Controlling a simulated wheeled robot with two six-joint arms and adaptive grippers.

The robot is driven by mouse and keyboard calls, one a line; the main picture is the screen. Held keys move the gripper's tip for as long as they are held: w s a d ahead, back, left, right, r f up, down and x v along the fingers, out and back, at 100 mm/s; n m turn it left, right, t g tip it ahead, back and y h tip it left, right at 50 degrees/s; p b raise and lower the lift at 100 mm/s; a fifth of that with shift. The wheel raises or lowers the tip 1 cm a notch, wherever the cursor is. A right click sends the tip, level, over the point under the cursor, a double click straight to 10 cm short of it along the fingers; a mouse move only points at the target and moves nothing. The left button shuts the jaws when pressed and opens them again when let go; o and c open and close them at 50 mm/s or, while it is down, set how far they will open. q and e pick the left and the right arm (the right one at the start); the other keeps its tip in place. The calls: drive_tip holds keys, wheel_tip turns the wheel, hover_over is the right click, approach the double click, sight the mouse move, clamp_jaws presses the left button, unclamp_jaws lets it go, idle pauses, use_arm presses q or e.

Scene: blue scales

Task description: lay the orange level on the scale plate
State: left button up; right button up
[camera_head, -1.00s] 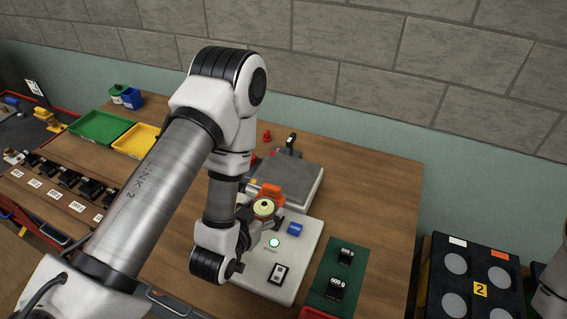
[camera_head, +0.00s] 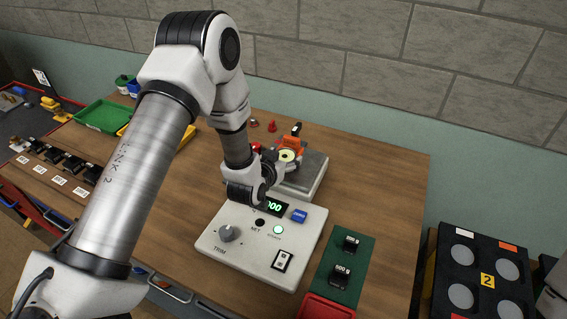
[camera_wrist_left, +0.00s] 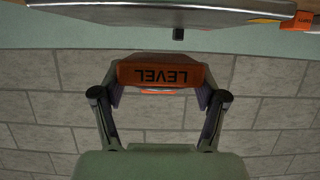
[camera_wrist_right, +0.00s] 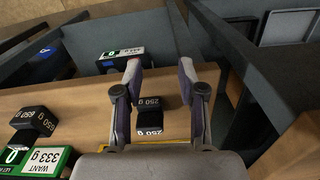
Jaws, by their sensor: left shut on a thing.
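The orange level (camera_head: 292,143) with its round pale-yellow vial is in my left gripper (camera_head: 278,160), over the back left part of the grey scale plate (camera_head: 312,176). In the left wrist view the level (camera_wrist_left: 160,76) shows its LEVEL lettering upside down, with the fingers closed at both its ends. The head view does not show clearly how much gap lies between level and plate. My right gripper (camera_wrist_right: 160,70) is open, its fingers spread above a black 250 g weight (camera_wrist_right: 150,115); it is out of the head view.
The white scale housing (camera_head: 230,255) carries a knob, a lit green display, a blue part (camera_head: 299,216) and a switch. A green mat (camera_head: 325,262) with black weights lies right of it. Red pieces (camera_head: 272,126) stand behind the plate. The wooden table right of the plate is bare.

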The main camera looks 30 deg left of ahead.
use_arm(q)
wheel_tip(320, 180, down, 3)
drive_tip(key=shift+s+p, duration=0.1)
drive_tip(key=shift+p, duration=0.45)
drive_tip(key=shift+f, duration=0.2)
drive_tip(key=shift+s, duration=0.1)
use_arm(e)
drive_tip(key=shift+r, duration=0.75)
use_arm(q)
drive_tip(key=shift+f+b, duration=0.15)
drive_tip(key=shift+b, duration=0.2)
drive_tip(key=o, duration=1.2)
drive_tip(key=shift+c, duration=0.2)
use_arm(e)
drive_tip(key=shift+f, duration=0.15)
